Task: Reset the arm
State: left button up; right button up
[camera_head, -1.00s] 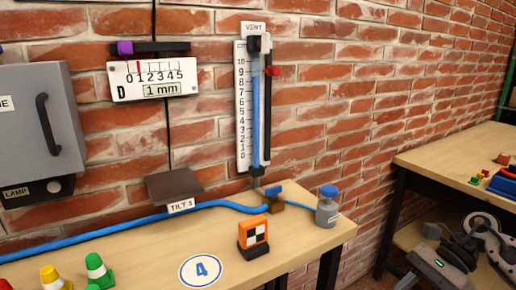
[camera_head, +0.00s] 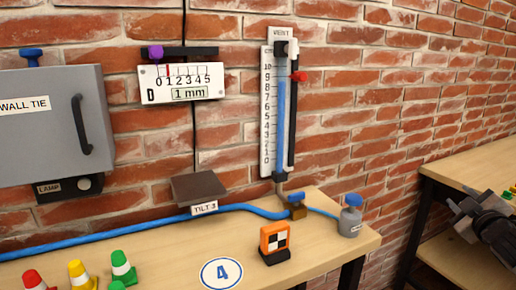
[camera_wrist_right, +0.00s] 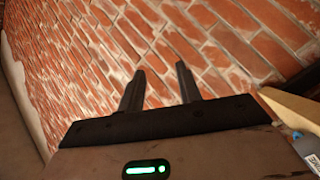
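My right gripper (camera_head: 484,222) is at the right edge of the head view, beside the second table and away from the objects on the near bench. In the right wrist view its two dark fingers (camera_wrist_right: 160,88) stand apart with nothing between them, facing the brick wall. My left gripper is not in the head view.
The wooden bench (camera_head: 170,262) carries coloured cones (camera_head: 78,275), an orange checkered block (camera_head: 274,243), a blue hose (camera_head: 110,234) and a grey bottle (camera_head: 350,221). A grey box (camera_head: 40,125), crack gauge (camera_head: 182,82) and water-level scale (camera_head: 267,120) are on the wall. A second table (camera_head: 465,177) stands right.

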jog(key=s+a+f+m+g+y, duration=0.1)
jog(key=s+a+f+g+y, duration=0.3)
jog(key=a+f, duration=0.65)
jog(key=s+a+f+m+y, duration=0.1)
jog(key=s+a+f, duration=0.4)
jog(key=a+f, duration=0.55)
pick_arm(q)
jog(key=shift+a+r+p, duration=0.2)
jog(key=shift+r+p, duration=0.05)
jog(key=shift+p, duration=0.65)
pick_arm(e)
jog(key=s+a+f+m+g+y, duration=0.1)
jog(key=s+a+m+y, duration=0.2)
jog(key=s+a, duration=1.5)
jog(key=shift+a+f+g+y, duration=0.3)
jog(key=shift+a+f+y, duration=0.15)
jog(key=shift+a, duration=0.45)
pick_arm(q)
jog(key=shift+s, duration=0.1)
pick_arm(e)
jog(key=shift+w, duration=0.1)
